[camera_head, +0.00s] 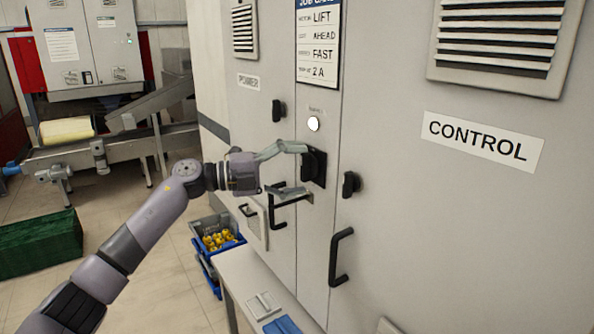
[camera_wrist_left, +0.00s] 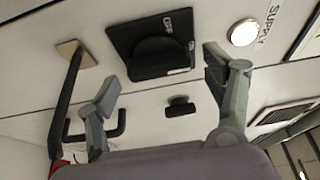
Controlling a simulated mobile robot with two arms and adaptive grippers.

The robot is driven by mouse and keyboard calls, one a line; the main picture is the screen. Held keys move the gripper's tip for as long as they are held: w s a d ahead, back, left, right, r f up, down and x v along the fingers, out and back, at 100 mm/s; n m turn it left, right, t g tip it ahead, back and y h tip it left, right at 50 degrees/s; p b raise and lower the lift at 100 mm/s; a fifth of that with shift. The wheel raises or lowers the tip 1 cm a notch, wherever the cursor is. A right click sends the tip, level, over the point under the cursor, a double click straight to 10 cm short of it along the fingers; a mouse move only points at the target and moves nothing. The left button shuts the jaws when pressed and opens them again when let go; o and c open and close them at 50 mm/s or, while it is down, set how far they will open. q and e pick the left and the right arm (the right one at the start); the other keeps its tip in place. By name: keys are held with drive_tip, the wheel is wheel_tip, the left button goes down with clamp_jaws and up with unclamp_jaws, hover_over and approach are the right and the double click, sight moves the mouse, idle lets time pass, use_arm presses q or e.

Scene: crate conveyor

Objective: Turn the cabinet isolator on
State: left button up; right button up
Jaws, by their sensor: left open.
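The cabinet isolator (camera_head: 315,167) is a black rotary switch on a black plate on the cabinet front, below a white round lamp (camera_head: 313,124). In the left wrist view the isolator (camera_wrist_left: 155,50) shows its knob and the word OFF on the plate. The lamp in that view (camera_wrist_left: 243,32) sits beside the word SUPPLY. My left gripper (camera_head: 305,170) is open, its fingers spread above and below the isolator in the head view. In the left wrist view the fingers (camera_wrist_left: 165,90) stand either side of the knob with nothing between them; contact cannot be told. My right gripper is not in view.
Black door handles (camera_head: 340,257) and small black latches (camera_head: 350,184) stick out from the cabinet near the isolator. A bench (camera_head: 245,280) stands below, with blue bins (camera_head: 205,230) of yellow parts beside it. A conveyor (camera_head: 115,145) and a green crate (camera_head: 40,243) are at the left.

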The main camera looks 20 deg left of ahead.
use_arm(q)
drive_tip(key=v, duration=1.1)
drive_tip(key=shift+s+a, duration=0.15)
drive_tip(key=shift+a, duration=0.25)
